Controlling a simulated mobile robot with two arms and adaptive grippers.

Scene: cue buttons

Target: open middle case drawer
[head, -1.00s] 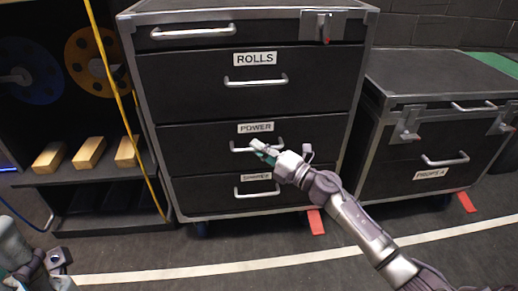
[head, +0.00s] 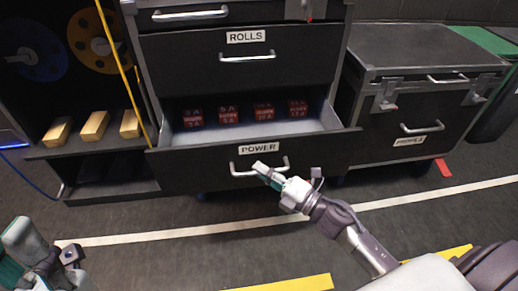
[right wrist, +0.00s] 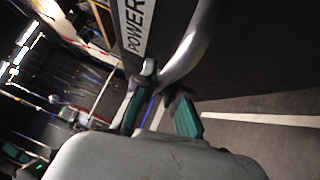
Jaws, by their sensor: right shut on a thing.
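The black case (head: 142,60) stands in the middle of the head view. Its drawer labelled POWER (head: 200,175) is pulled out, and several red boxes (head: 228,114) sit inside in a row. In the right wrist view the handle (right wrist: 197,45) curves to the fingers (right wrist: 164,93), beside the POWER label. The ROLLS drawer (head: 180,65) above is closed. My left gripper (head: 38,262) is at the lower left, away from the case; its jaws are unclear.
A second, lower case (head: 432,110) stands at the right. A shelf (head: 85,152) at the left holds yellow blocks (head: 95,126) and reels. The floor in front is open, with a white line (head: 195,232) and yellow marks (head: 285,284).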

